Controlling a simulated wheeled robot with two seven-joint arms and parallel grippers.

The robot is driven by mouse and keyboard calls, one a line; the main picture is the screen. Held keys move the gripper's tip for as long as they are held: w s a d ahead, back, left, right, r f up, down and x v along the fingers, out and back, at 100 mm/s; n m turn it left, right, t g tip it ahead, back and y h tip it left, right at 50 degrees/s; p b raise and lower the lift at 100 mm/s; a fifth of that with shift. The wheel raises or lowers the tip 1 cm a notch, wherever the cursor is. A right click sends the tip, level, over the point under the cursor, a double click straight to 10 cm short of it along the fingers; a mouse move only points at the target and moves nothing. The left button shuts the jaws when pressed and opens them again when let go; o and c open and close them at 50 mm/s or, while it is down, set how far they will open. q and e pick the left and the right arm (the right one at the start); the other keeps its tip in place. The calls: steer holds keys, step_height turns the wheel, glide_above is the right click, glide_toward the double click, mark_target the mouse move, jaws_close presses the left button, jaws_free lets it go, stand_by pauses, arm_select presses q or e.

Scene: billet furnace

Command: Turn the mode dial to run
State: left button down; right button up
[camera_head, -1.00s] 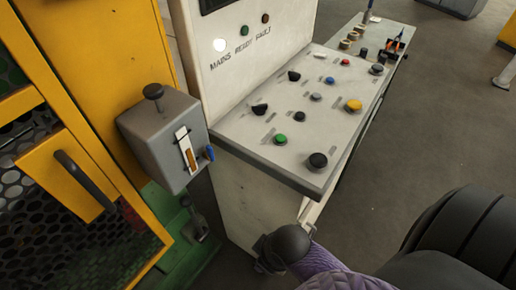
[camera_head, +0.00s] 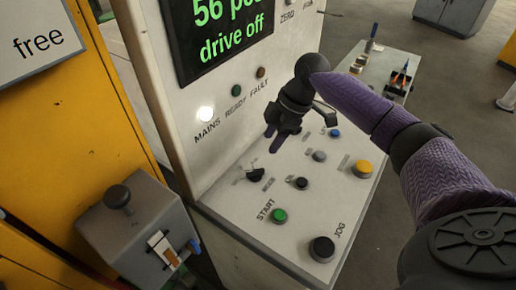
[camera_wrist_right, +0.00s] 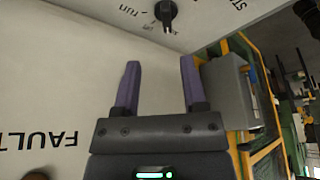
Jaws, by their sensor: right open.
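The mode dial is a black pointer knob on the sloped desk panel. In the head view I take it to be the black knob (camera_head: 254,173) behind the green START button (camera_head: 279,215). In the right wrist view the dial (camera_wrist_right: 166,10) is at the top edge, with "run" printed to its left and other marks too small to read surely. My right gripper (camera_head: 273,138) hovers above the panel, just behind the dial and apart from it. It also shows in the wrist view (camera_wrist_right: 160,70), purple fingers spread, nothing between them. My left gripper is out of view.
A black JOG knob (camera_head: 322,249), a yellow button (camera_head: 363,169) and other small controls stand close around. The upright panel carries a display (camera_head: 225,35) reading "drive off" and a lit MAINS lamp (camera_head: 206,113). A grey lever box (camera_head: 140,225) is at left.

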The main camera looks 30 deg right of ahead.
mark_target(255, 171)
steer(key=a+f, duration=0.2)
steer(key=f, duration=0.1)
steer(key=shift+s+a+f+b, duration=0.15)
steer(key=shift+f+b, duration=0.1)
steer(key=shift+b, duration=0.15)
steer(key=b+x, duration=0.1)
steer(key=x, duration=0.4)
steer(key=shift+f, duration=0.2)
steer(key=shift+c, duration=0.2)
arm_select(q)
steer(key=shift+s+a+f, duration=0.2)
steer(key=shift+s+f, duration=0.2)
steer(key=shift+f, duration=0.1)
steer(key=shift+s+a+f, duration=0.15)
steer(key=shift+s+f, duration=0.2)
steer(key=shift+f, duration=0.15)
arm_select(e)
jaws_close()
